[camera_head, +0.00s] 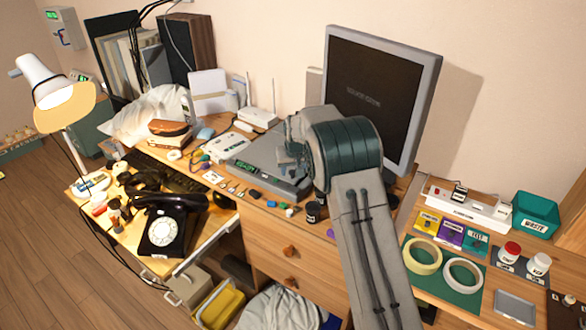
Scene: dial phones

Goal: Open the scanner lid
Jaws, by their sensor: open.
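A flat grey device with a green lit display (245,168), which looks like the scanner, lies on the desk left of the monitor. Its top looks flat and down, but my arm covers its right and back part, so the lid's edge there is hidden. My gripper (287,153) is over the right part of this device, mostly hidden by my own wrist. Its fingers are small in this view and open. I see nothing held. I cannot tell whether it touches the lid.
The monitor (382,85) stands close behind my arm. A white router (258,117) is behind the device. Small coloured parts lie along the desk's front edge. A black dial phone (165,230) and a lamp (55,90) are at left. Tape rolls (422,256) lie at right.

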